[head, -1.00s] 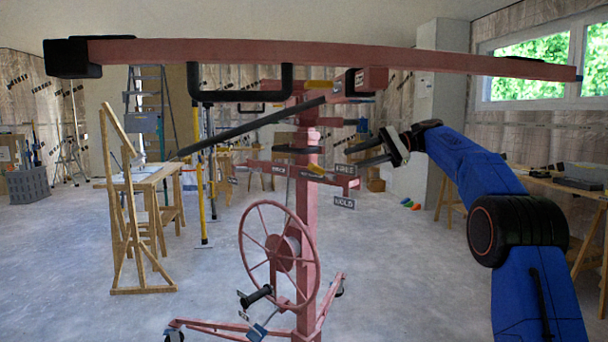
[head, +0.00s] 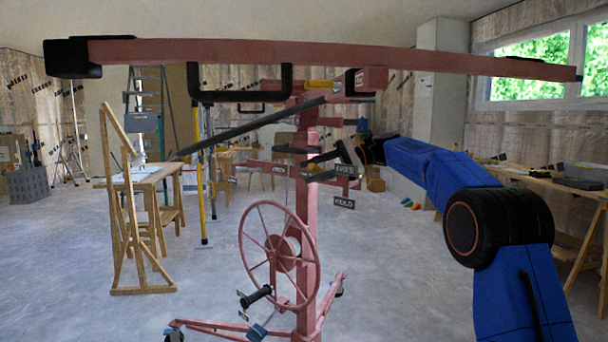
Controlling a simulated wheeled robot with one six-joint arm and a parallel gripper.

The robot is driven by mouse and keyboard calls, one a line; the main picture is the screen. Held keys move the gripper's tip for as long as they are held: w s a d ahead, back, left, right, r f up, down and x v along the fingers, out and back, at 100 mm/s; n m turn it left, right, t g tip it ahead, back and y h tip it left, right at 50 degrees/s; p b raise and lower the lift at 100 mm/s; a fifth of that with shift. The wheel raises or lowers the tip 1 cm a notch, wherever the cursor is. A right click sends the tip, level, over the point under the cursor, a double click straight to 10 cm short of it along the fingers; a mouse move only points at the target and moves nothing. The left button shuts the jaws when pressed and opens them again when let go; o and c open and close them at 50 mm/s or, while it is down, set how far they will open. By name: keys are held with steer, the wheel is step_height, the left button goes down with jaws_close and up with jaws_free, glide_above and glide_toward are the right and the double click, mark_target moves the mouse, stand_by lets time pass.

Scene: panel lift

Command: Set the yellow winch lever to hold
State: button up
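The pink panel lift's mast (head: 308,230) stands in the middle of the head view, with a spoked winch wheel (head: 279,206) low on it. A FREE label (head: 345,170) and a HOLD label (head: 344,203) sit right of the mast, HOLD lower. My gripper (head: 312,168) is at the mast beside the FREE label, its two fingers apart. The yellow winch lever is not clearly visible now; the fingers cover the place where it showed. I cannot tell whether they touch it.
The lift's long pink beam (head: 250,52) spans above the arm, with a dark sloping bar (head: 255,130) below it. A wooden easel (head: 128,220) and a worktable stand left; a workbench (head: 575,190) stands right. The floor around the lift is mostly clear.

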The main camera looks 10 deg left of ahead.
steer(key=shift+x, duration=1.45)
jaws_close()
steer(key=shift+f, duration=0.1)
step_height(320, 180, down, 10)
steer(key=w+d+n+t+h, duration=0.1)
steer(key=n+t+h, duration=0.3)
steer(key=t+h, duration=0.1)
steer(key=shift+w+h, duration=0.3)
steer(key=shift+h, duration=0.1)
steer(key=shift+f, duration=0.1)
